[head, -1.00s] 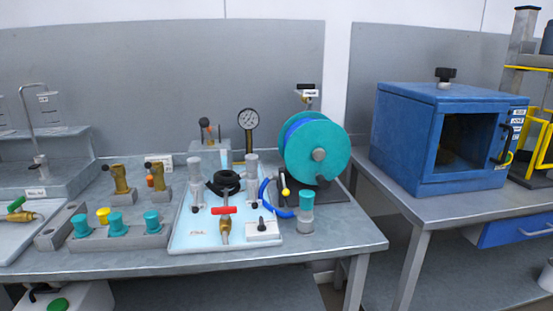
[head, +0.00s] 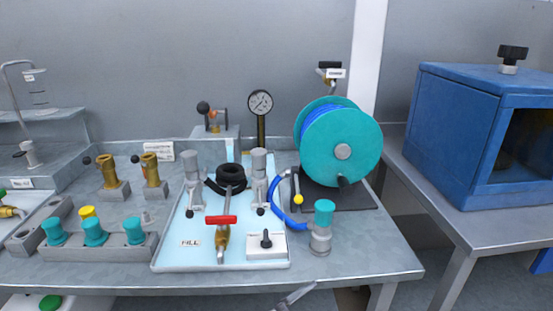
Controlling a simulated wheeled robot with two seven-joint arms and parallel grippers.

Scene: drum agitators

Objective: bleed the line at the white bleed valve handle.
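I cannot make out a white valve handle for certain in the head view. A brass valve with a red handle (head: 221,220) stands on the pale blue tray (head: 165,262), by a label that seems to read FILL. Two grey upright fittings with black tips, a left one (head: 194,178) and a right one (head: 259,170), stand behind it. A pressure gauge (head: 261,103) rises at the back. Neither gripper shows clearly. A thin grey metal piece (head: 295,297) enters at the bottom edge, and I cannot tell whether it is part of a gripper.
A teal hose reel (head: 343,152) stands right of the tray, with a teal-capped cylinder (head: 321,238) before it. A block with teal and yellow caps (head: 135,250) and brass valves (head: 108,172) are at left. A blue cabinet (head: 460,140) stands on the right bench, past a gap.

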